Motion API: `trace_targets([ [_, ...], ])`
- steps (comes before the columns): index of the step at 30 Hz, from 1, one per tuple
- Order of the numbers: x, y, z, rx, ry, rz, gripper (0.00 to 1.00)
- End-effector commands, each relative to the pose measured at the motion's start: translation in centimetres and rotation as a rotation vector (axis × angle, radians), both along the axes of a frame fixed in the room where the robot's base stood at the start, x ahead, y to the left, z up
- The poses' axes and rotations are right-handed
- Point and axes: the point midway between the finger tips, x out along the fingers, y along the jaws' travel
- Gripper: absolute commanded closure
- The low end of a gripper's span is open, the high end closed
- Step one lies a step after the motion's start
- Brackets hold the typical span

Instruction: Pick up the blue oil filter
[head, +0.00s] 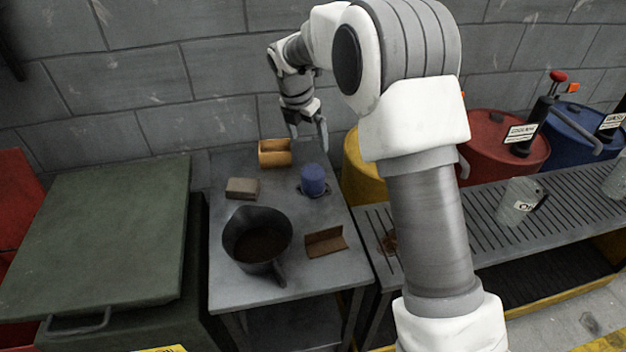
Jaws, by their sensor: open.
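The blue oil filter (313,181) is a short blue cylinder. It stands upright toward the right side of the small grey metal table (225,278), with a dark ring or mark around its base. My gripper (309,143) is above and just behind the filter in the picture, with its fingers pointing down. The gripper is open and empty, and it appears apart from the filter. My arm reaches in from the right and hides part of the wall and drums.
On the table are an orange-brown box (274,153), a grey-brown block (242,188), a dark pan with a handle (257,236) and a brown angled piece (325,242). A green chest (105,230) stands left. A slatted bench (470,222) and red drum (500,140) stand right.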

Motion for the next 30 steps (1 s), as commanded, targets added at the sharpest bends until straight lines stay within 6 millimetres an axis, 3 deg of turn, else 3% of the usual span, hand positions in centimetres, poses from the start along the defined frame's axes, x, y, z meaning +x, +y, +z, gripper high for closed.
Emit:
trace_targets([
  [5, 0.6, 0.2, -2.2, -0.012, 0.010, 0.038, 0.00],
  [18, 2.5, -1.2, -10.9, -0.012, 0.009, 0.034, 0.00],
  [30, 3.0, -1.5, -13.9, -0.011, 0.008, 0.035, 0.00],
])
